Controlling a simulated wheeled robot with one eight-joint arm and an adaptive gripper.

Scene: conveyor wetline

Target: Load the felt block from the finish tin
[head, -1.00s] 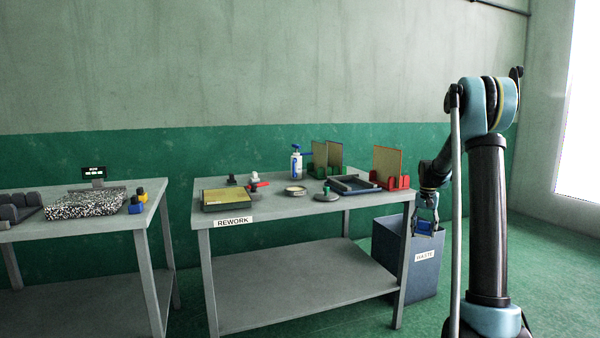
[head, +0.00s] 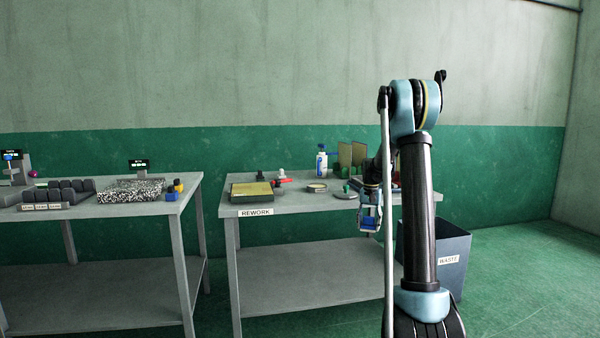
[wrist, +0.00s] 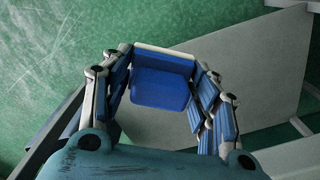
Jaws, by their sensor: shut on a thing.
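My gripper (head: 369,224) is shut on a blue block (wrist: 160,88) with a pale strip along one edge, which looks like the felt block. In the wrist view the block sits between the two jointed fingers, with green floor and a grey shelf far below. In the head view the gripper hangs in front of the right part of the rework table, below its top. A small round shallow tin (head: 317,187), with a pale inside, stands on that table left of the gripper. I cannot read a label on it.
The rework table (head: 290,206) also holds a yellow-topped tray (head: 251,191), a white-and-blue bottle (head: 321,163) and upright boards (head: 352,155). The waste bin (head: 440,250) stands to the right. A second table (head: 130,207) at left bears a speckled slab (head: 131,190).

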